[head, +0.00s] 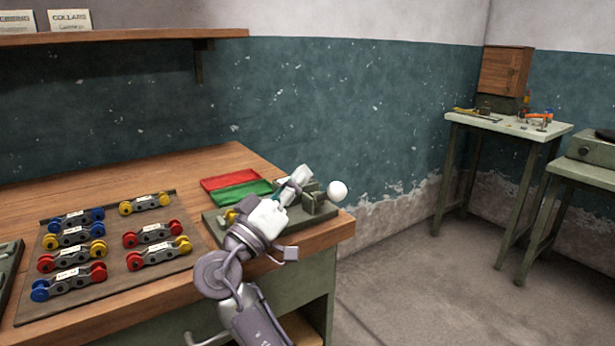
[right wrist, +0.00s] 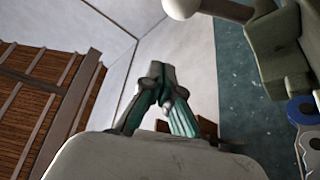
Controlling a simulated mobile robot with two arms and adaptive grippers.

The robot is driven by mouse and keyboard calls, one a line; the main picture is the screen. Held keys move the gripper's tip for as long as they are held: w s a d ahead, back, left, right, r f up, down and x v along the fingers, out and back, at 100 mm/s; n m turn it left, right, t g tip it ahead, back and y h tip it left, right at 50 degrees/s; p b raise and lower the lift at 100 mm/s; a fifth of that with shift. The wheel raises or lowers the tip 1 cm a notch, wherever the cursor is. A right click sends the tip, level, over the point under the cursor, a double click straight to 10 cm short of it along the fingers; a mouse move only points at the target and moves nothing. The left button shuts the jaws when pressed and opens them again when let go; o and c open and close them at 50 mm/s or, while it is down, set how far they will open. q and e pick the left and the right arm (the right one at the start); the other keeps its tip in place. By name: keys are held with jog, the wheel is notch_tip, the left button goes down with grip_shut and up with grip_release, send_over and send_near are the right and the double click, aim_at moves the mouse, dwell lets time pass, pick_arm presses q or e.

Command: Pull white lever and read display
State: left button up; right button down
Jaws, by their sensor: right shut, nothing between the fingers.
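The white lever shows as a round white knob (head: 338,190) at the right end of a grey-green bench device (head: 320,207), near the bench's right corner. In the right wrist view the white knob (right wrist: 182,8) is at the top edge, its rod running right into the device (right wrist: 280,45). My right gripper (head: 302,174) is over the device, just left of the knob. Its fingers (right wrist: 162,72) are shut with nothing between them and appear apart from the knob. My arm hides part of the device. I cannot make out a display. My left gripper is out of view.
A board (head: 120,286) with several links with coloured ends lies on the wooden bench (head: 150,169). Red (head: 228,180) and green (head: 240,193) trays lie behind the device. A blue-ended link (right wrist: 303,110) shows in the right wrist view. Side tables stand right, beyond clear floor (head: 400,290).

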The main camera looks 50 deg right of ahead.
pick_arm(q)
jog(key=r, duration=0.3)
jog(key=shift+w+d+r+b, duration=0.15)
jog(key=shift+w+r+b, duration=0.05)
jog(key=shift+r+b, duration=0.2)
pick_arm(e)
jog(key=v, duration=0.6)
jog(key=shift+s, duration=0.2)
